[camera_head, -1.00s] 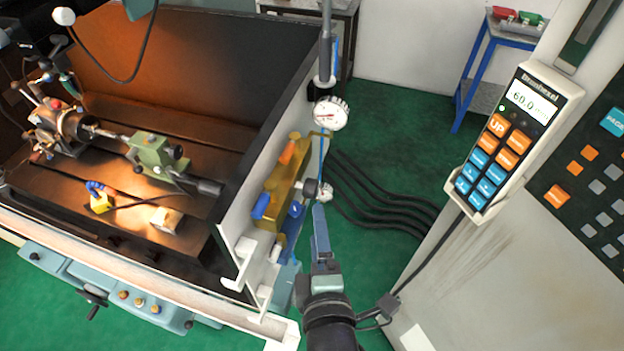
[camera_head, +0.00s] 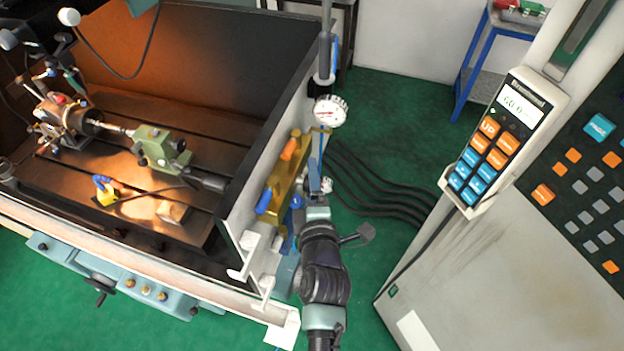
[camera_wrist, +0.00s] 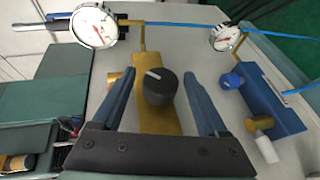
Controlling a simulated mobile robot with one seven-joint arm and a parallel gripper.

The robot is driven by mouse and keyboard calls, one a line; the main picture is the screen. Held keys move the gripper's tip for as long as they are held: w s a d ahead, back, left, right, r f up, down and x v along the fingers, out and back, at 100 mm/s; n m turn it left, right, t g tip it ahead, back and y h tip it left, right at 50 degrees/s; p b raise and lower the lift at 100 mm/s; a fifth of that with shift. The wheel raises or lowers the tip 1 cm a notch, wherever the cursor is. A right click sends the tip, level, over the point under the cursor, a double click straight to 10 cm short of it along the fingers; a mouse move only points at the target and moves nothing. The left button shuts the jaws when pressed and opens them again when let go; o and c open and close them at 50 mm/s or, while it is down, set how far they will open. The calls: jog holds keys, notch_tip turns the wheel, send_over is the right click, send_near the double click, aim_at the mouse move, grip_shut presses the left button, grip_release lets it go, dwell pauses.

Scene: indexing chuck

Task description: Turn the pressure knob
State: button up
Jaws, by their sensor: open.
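The pressure knob (camera_wrist: 160,87) is a round black knob with a pale pointer line on a brass block (camera_wrist: 155,122) in the wrist view. My gripper (camera_wrist: 163,98) is open, with one blue finger on each side of the knob and gaps between. I cannot tell how deep the fingertips reach past it. In the head view my gripper (camera_head: 315,165) is at the side panel by the brass block, and my arm hides the knob. A white gauge (camera_head: 330,111) is just above; it also shows in the wrist view (camera_wrist: 94,27).
A second gauge (camera_wrist: 224,37) and a blue block (camera_wrist: 262,100) with a blue knob sit to the right in the wrist view. Black cables (camera_head: 385,185) run along the green floor. A control cabinet (camera_head: 470,265) stands at right, the machine enclosure (camera_head: 215,50) at left.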

grip_shut()
dwell(0.3)
jog(key=shift+r+p, duration=0.15)
jog(key=shift+p, duration=0.3)
jog(key=shift+r+g+p, duration=0.15)
jog(key=shift+g+p, duration=0.35)
jog(key=shift+p, duration=0.4)
jog(key=shift+m+g+p, duration=0.4)
jog(key=shift+g+p, duration=0.3)
jog(key=shift+p, duration=0.3)
jog(key=g+p, duration=0.2)
jog(key=g, duration=0.1)
jog(key=shift+m+y+p, duration=0.3)
jog(key=shift+m+p, duration=0.05)
jog(key=shift+m, duration=0.05)
jog(key=shift+f+g+p, duration=0.3)
jog(key=shift+g+p, duration=0.05)
jog(key=shift+g, duration=0.55)
